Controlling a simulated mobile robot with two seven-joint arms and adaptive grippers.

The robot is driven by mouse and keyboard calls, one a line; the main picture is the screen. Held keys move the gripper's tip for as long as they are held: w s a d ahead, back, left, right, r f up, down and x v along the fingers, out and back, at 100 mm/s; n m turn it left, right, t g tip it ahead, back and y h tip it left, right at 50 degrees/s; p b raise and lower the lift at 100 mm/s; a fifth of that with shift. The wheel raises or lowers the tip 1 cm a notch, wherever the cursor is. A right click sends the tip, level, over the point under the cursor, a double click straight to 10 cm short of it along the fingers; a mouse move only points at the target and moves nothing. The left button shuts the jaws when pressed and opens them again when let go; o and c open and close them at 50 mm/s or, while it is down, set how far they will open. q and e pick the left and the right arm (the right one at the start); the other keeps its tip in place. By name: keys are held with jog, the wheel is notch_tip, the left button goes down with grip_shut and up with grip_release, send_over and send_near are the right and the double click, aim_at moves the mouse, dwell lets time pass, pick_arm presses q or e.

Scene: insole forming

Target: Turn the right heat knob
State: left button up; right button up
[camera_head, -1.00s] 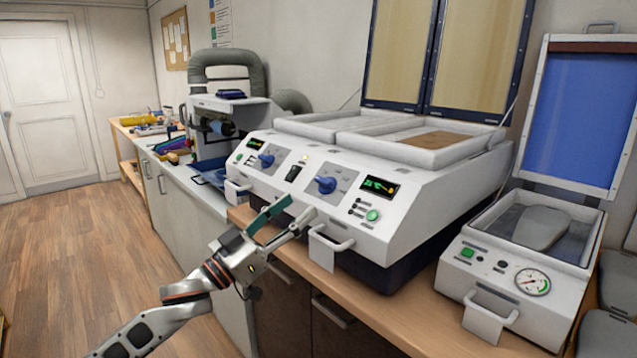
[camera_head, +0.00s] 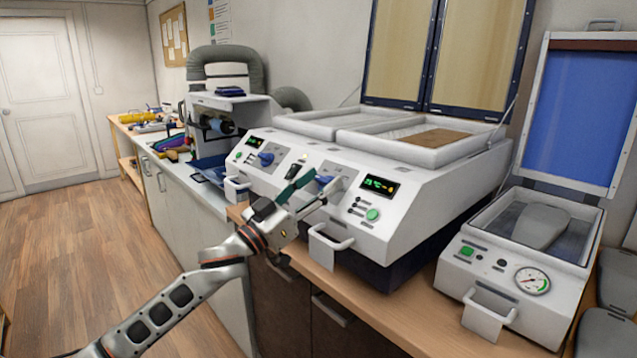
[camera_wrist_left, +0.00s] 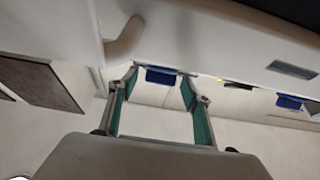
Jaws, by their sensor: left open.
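The right heat knob (camera_head: 325,180) is a blue knob on the sloped front panel of the white heating unit, partly hidden by my fingers in the head view. My left gripper (camera_head: 318,185) is open, its teal-lined fingers pointing at the panel around this knob. In the left wrist view the blue knob (camera_wrist_left: 161,76) shows between the two fingertips, with a gap at each side. I cannot tell how deep the fingers reach around it. The left heat knob (camera_head: 266,159) shows farther along the panel. My right gripper is not in view.
A green-lit display (camera_head: 379,185) and a green button (camera_head: 373,215) sit right of the knob. A white handle (camera_head: 328,238) juts out below the panel. A smaller press with a gauge (camera_head: 532,281) stands at the right. The floor at left is clear.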

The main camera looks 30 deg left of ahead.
pick_arm(q)
jog(key=c, duration=1.1)
jog(key=shift+c, duration=0.2)
jog(key=shift+w+m+h, duration=0.1)
jog(key=shift+m+h, duration=0.4)
jog(key=m+g+h, duration=0.4)
jog(key=m+g+h+p, duration=0.1)
jog(key=m+h, duration=0.1)
jog(key=m, duration=0.1)
jog(key=shift+w+a+r+g, duration=0.2)
jog(key=shift+a+g, duration=0.15)
jog(key=shift+g, duration=0.05)
jog(key=shift+f+m+g+h+b, duration=0.15)
jog(key=shift+m+g+h, duration=0.5)
jog(key=shift+m+g, duration=0.8)
jog(key=shift+r+m+g+h+b, duration=0.15)
jog(key=shift+m+g+h, duration=0.5)
jog(key=shift+m+g, duration=1.1)
jog(key=shift+g, duration=0.1)
jog(key=o, duration=1.1)
jog(key=shift+o, duration=0.2)
